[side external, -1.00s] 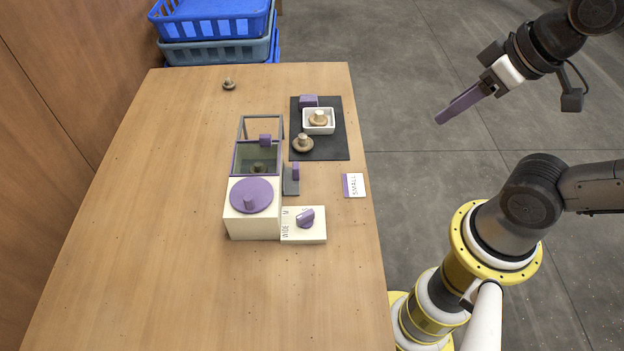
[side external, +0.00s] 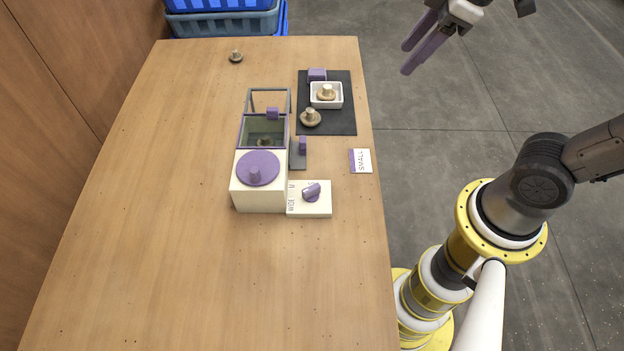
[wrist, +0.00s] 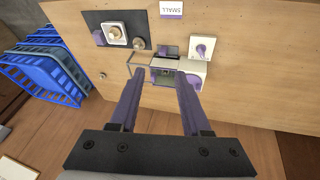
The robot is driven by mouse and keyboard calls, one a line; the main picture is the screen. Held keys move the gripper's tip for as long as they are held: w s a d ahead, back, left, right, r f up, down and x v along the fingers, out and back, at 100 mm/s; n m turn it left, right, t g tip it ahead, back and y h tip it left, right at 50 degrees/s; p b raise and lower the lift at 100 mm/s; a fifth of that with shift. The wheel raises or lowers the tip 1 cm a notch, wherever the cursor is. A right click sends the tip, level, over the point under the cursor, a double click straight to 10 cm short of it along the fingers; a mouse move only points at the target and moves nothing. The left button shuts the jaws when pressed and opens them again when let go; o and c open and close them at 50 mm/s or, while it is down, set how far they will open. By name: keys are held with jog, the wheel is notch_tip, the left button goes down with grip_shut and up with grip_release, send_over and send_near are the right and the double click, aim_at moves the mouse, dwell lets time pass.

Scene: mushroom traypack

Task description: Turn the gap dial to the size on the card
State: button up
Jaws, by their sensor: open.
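The gap dial (side external: 311,193) is a purple knob on a low white block at the front right of the machine. "WIDE" and "M" are readable left of the knob; any mark behind it is unclear. The dial also shows in the wrist view (wrist: 201,48). The card (side external: 360,161), white with a purple edge, reads "SMALL" and lies near the table's right edge. It also shows in the wrist view (wrist: 171,9). My gripper (side external: 406,60) has two long purple fingers, apart and empty, high beyond the table's right edge, away from the dial.
The machine has a white box with a purple disc (side external: 258,167) and a framed chamber behind it. A dark mat (side external: 340,122) holds a white tray (side external: 326,104) with a mushroom, another mushroom (side external: 310,118) and a purple block. The front table is clear.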

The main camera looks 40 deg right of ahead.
jog(key=w+a+f+n+g, duration=0.2)
jog(key=w+a+f+n, duration=0.3)
jog(key=w+a, duration=0.25)
jog(key=n+g, duration=0.2)
jog(key=g, duration=0.1)
send_near(311, 188)
jog(key=shift+h, duration=0.3)
jog(key=f, duration=0.9)
jog(key=shift+s+a, duration=0.1)
jog(key=shift+a, duration=0.1)
grip_shut()
